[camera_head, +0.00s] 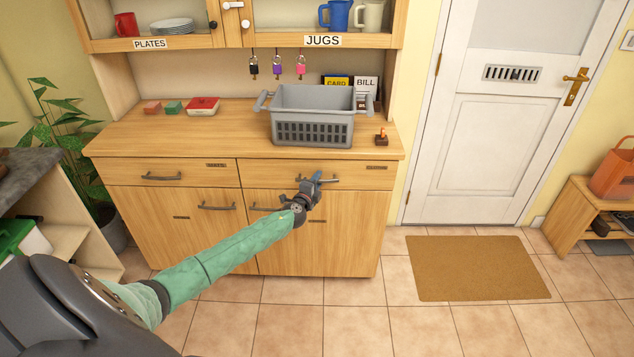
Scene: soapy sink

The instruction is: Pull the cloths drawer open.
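The wooden dresser has two drawers side by side under its worktop, both looking closed. The left drawer (205,173) has a dark bar handle (161,177) and a small label (215,165). The right drawer (265,174) has a similar handle (328,180) and a small label (377,168). Both labels are too small to read, so I cannot tell which is the cloths drawer. My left gripper (316,178) is in front of the right drawer, at its handle, and hides part of it. I cannot tell whether its fingers are around the handle or shut. My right gripper is not in view.
Cupboard doors (315,240) sit below the drawers. A grey basket (313,115), a red book (202,106) and a stamp (381,137) stand on the worktop. The tiled floor (350,325) in front is clear. A brown doormat (478,268) lies right.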

